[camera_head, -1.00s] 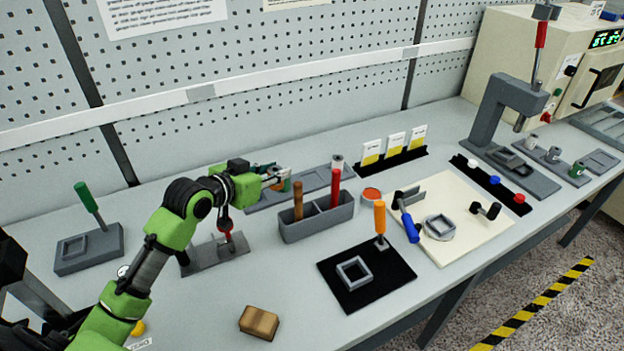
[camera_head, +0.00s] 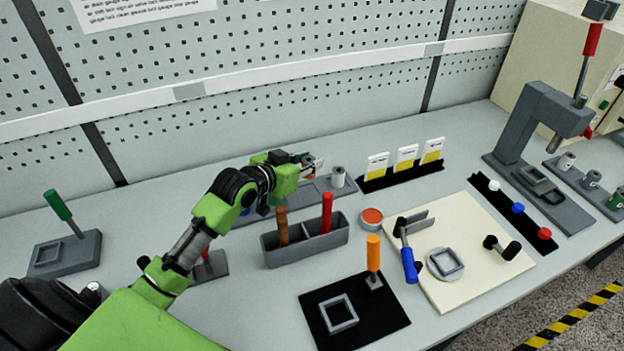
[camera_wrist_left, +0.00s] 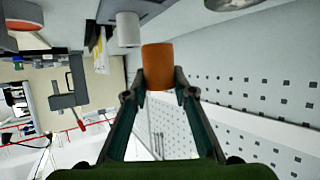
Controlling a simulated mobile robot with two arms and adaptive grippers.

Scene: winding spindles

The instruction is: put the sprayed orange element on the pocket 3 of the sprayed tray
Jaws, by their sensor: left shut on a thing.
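My left gripper (camera_head: 312,161) is shut on the orange element (camera_wrist_left: 158,66), a short cylinder held between the fingertips in the left wrist view. In the head view the gripper hovers above the grey tray (camera_head: 322,187) behind the tool holder, and the element is mostly hidden by the fingers. A light grey cylinder (camera_head: 337,178) stands at the tray's right end, just right of the gripper; it also shows in the left wrist view (camera_wrist_left: 128,30), apart from the orange element. My arm and the holder hide part of the tray, so its pocket numbers cannot be read. My right gripper is not in view.
The grey tool holder (camera_head: 305,242) with brown and red handles stands in front of the tray. An orange-topped tin (camera_head: 371,218) and a black rack of yellow-white cards (camera_head: 405,176) are to the right. The perforated wall (camera_head: 300,110) rises behind.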

